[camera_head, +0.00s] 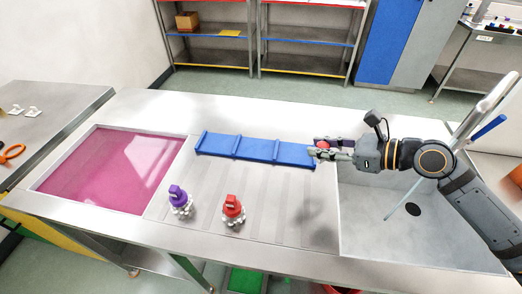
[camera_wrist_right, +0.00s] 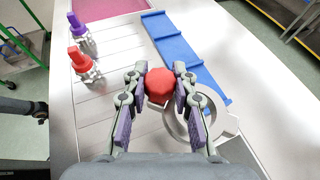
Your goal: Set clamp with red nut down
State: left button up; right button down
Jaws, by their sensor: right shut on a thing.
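My right gripper (camera_head: 322,149) is shut on the clamp with the red nut, above the right end of the blue rack (camera_head: 255,149). In the right wrist view the red nut (camera_wrist_right: 159,86) sits between the fingers of the gripper (camera_wrist_right: 161,80). The clamp's metal ring (camera_wrist_right: 229,125) shows beside and partly behind the right finger. The blue rack (camera_wrist_right: 183,50) lies beyond the nut in that view. I cannot tell whether the clamp touches anything below. My left gripper is not in view.
A purple-capped piece (camera_head: 177,198) and a red-capped piece (camera_head: 233,209) stand on the grooved steel counter (camera_head: 290,215). A pink-bottomed basin (camera_head: 105,170) is at left; a steel sink (camera_head: 375,225) lies under my right arm. The grooved area right of the red-capped piece is clear.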

jog(key=shift+w, duration=0.3)
jog(key=w+a+f, duration=0.2)
jog(key=w+f, duration=0.1)
jog(key=w+a+f, duration=0.2)
jog(key=w+f, duration=0.1)
jog(key=w, duration=0.1)
jog(key=w+a+f, duration=0.2)
jog(key=w+f, duration=0.1)
jog(key=w, duration=0.1)
jog(key=shift+w, duration=0.15)
jog(key=shift+w+a+f, duration=0.1)
jog(key=shift+w+f, duration=0.05)
jog(key=shift+f, duration=0.85)
jog(key=shift+w+a+f, duration=0.1)
jog(key=shift+w+f, duration=0.05)
jog(key=shift+f, duration=0.85)
jog(key=c, duration=1.1)
grip_release()
jog(key=shift+s+f, duration=0.1)
jog(key=shift+f, duration=0.05)
